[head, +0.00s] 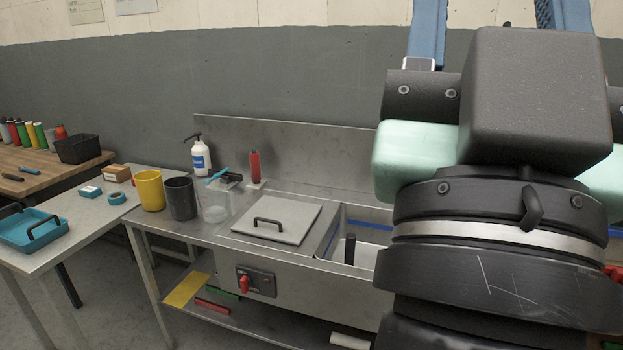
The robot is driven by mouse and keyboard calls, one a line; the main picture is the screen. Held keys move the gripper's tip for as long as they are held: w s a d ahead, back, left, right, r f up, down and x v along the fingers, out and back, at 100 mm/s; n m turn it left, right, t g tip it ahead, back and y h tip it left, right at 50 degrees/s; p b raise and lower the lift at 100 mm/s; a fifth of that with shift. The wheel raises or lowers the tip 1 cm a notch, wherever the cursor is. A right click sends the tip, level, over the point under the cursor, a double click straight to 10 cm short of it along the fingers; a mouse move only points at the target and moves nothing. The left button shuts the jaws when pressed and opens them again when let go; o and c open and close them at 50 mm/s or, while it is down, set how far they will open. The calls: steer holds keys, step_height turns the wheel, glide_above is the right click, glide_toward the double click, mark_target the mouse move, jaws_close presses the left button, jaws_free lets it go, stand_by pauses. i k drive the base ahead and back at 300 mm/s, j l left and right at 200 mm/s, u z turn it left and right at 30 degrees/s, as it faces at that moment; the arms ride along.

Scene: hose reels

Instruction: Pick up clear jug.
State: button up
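The clear jug (217,207) is a small see-through vessel on the steel bench in the head view, left of the flat lid with a black handle. It stands just right of a dark grey cup, and a blue-handled item lies behind and partly across its top. Nothing of mine touches it. My arm fills the right side of the view, large and close to the camera, well to the right of the jug. No gripper fingertips can be made out.
A yellow cup (150,190) and dark grey cup (181,198) stand left of the jug. A white pump bottle (200,156) and red bottle (255,166) stand behind. A handled lid (289,220) and sink (362,235) lie to the right. A teal tray (32,232) sits far left.

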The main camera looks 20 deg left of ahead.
mark_target(212, 193)
steer(key=i+j, duration=0.35)
steer(key=j, duration=0.2)
steer(key=i+j, duration=0.75)
steer(key=j, duration=0.3)
steer(key=i+j, duration=0.35)
steer(key=j, duration=0.15)
steer(key=i+j, duration=0.4)
steer(key=j, duration=0.15)
steer(key=i+j, duration=0.35)
steer(key=j, duration=0.15)
